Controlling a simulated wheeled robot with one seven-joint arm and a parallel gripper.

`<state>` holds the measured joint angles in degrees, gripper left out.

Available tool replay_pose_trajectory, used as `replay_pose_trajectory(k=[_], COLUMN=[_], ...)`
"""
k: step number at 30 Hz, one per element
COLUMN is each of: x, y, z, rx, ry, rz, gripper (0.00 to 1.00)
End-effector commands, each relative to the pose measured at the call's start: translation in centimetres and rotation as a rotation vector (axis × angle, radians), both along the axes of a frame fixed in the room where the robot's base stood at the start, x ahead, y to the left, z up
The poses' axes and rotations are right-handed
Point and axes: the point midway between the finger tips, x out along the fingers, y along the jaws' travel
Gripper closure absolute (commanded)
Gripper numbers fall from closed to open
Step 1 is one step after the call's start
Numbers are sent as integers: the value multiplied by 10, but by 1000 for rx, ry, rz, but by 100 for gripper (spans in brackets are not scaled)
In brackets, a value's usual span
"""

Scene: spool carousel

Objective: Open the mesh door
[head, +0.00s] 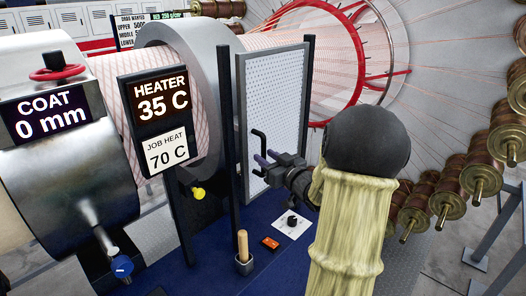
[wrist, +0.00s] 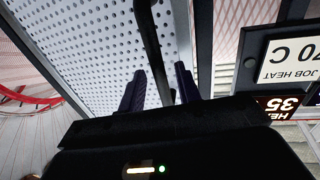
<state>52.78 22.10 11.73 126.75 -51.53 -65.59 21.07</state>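The mesh door (head: 274,105) is a pale perforated panel between dark upright posts, and it looks closed in its frame. It fills the upper left of the wrist view (wrist: 80,45). Its black bar handle (head: 260,139) stands off the door's left side; it also shows in the wrist view (wrist: 147,28). My gripper (head: 264,158) is at the lower part of the handle. In the wrist view its two purple fingers (wrist: 160,75) stand on either side of the bar, with gaps visible, so it is open around the handle. The bar's lower end is hidden behind the gripper body.
A heater sign reading 35 C (head: 161,97) and a job heat sign reading 70 C (head: 167,151) stand left of the door. A wooden-handled lever (head: 243,245), a yellow knob (head: 198,193) and an orange switch (head: 270,243) are below. Copper spools (head: 508,141) line the right.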

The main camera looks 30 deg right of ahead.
Motion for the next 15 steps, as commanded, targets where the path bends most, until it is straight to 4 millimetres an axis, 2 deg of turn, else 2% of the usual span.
replay_pose_trajectory(k=[3, 6, 14, 15], x=[15, 21, 22, 22], y=[1, 1, 1, 1], z=[1, 1, 0, 0], rx=[2, 0, 0, 0], ry=[0, -1, -1, -1], rz=[2, 0, -1, -1], gripper=[67, 67, 67, 71])
